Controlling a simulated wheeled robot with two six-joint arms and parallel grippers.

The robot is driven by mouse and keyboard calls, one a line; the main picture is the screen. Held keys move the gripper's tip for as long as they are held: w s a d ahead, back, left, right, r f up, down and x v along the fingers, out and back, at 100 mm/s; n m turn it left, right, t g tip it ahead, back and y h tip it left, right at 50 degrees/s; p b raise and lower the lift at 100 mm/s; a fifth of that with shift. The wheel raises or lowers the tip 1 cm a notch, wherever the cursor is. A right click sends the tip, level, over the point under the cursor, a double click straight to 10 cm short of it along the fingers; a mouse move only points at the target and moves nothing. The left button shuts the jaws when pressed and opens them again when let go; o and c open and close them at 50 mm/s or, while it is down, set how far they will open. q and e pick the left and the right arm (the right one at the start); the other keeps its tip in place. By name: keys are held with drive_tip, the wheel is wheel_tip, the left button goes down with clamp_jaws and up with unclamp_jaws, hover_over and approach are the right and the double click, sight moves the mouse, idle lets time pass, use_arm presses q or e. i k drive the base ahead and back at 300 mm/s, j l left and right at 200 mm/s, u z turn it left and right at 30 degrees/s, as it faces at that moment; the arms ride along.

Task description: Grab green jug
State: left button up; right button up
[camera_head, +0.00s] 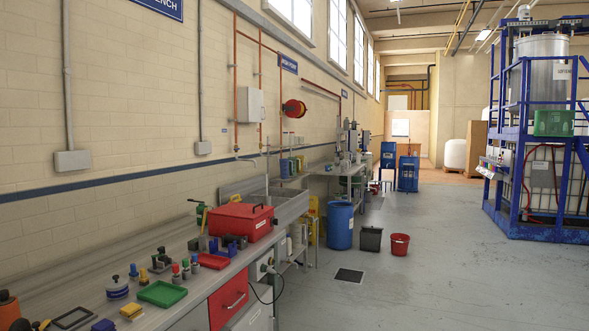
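Neither of my grippers is in view. A small group of upright containers stands at the far end of the sink bench, against the left wall.
The long left bench holds a red toolbox (239,222), a green tray (162,293) and several small tools. A blue barrel (340,226), a black bin (371,239) and a red bucket (400,244) stand on the floor. A blue frame (530,235) stands right. The middle floor is clear.

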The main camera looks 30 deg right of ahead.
sight(293, 160)
drive_tip(key=i+l+z, duration=0.95)
drive_tip(key=i+z, duration=0.3)
drive_tip(key=i, duration=0.15)
drive_tip(key=i+z, duration=0.25)
drive_tip(key=i, duration=4.85)
drive_tip(key=i+u, duration=0.1)
drive_tip(key=i, duration=1.6)
drive_tip(key=i+l+u, duration=0.1)
drive_tip(key=i+u, duration=0.3)
drive_tip(key=i+l+u, duration=0.25)
drive_tip(key=i+u, duration=0.15)
drive_tip(key=i+l+u, duration=0.65)
drive_tip(key=u, duration=0.2)
drive_tip(key=l, duration=0.1)
